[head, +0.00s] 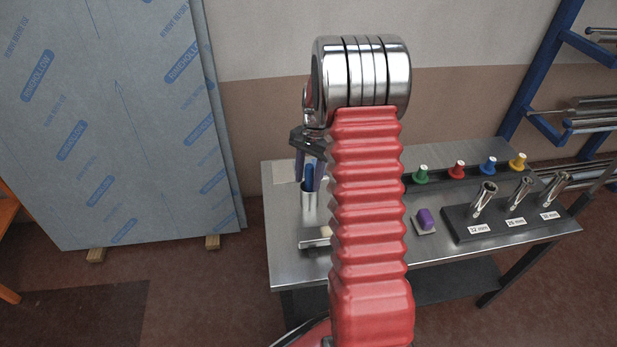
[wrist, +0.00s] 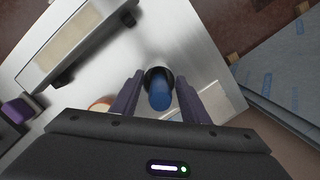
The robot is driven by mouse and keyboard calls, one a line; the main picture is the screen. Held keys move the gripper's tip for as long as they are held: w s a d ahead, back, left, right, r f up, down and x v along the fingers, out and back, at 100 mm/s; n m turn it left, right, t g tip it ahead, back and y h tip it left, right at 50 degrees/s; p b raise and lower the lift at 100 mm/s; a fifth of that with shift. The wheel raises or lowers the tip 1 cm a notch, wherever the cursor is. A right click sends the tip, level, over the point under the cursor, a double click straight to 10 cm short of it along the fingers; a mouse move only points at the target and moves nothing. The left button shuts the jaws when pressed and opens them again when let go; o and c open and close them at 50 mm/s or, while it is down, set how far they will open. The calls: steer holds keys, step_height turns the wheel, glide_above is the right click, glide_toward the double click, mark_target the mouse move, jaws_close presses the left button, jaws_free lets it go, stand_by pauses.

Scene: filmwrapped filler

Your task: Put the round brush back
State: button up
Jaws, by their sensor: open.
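A blue cylindrical handle (head: 309,174) stands up out of a silver metal cup (head: 308,199) on the left part of the steel table. It also shows in the wrist view (wrist: 160,97), in the cup's dark round mouth. I take it for the round brush, but no bristles show. My gripper (head: 308,181) is open above the cup. In the wrist view, one dark finger is on each side of the blue handle, with a visible gap to both. Whether the fingertips reach below the handle's top, I cannot tell.
On the steel table (head: 284,240) are a purple block (head: 425,218) on a grey pad, a black stand (head: 466,226) with tilted metal tubes labelled in mm, and a rail with several coloured knobs. A metal block (wrist: 70,45) with a beige strip lies near the cup. Large blue-filmed sheets lean at left.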

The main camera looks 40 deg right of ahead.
steer(key=r, duration=0.4)
steer(key=d+r, duration=0.1)
steer(key=r, duration=0.3)
steer(key=d+r, duration=0.1)
steer(key=r, duration=0.3)
steer(key=shift+w, duration=0.3)
steer(key=shift+a+r, duration=0.35)
steer(key=shift+a, duration=0.05)
steer(key=s+a+r+n+t+h, duration=0.1)
steer(key=s+a+r+n, duration=0.25)
steer(key=a+r, duration=0.35)
steer(key=s+a+r+n+t+h, duration=0.1)
steer(key=s+a+r+n+t, duration=0.15)
steer(key=s+a+r, duration=0.4)
steer(key=s+a+f+n+t, duration=0.2)
steer(key=s+a+n, duration=0.6)
steer(key=s+a, duration=0.4)
steer(key=shift+s+a+f+t, duration=0.2)
steer(key=shift+s+f+t, duration=0.15)
steer(key=shift+s, duration=0.1)
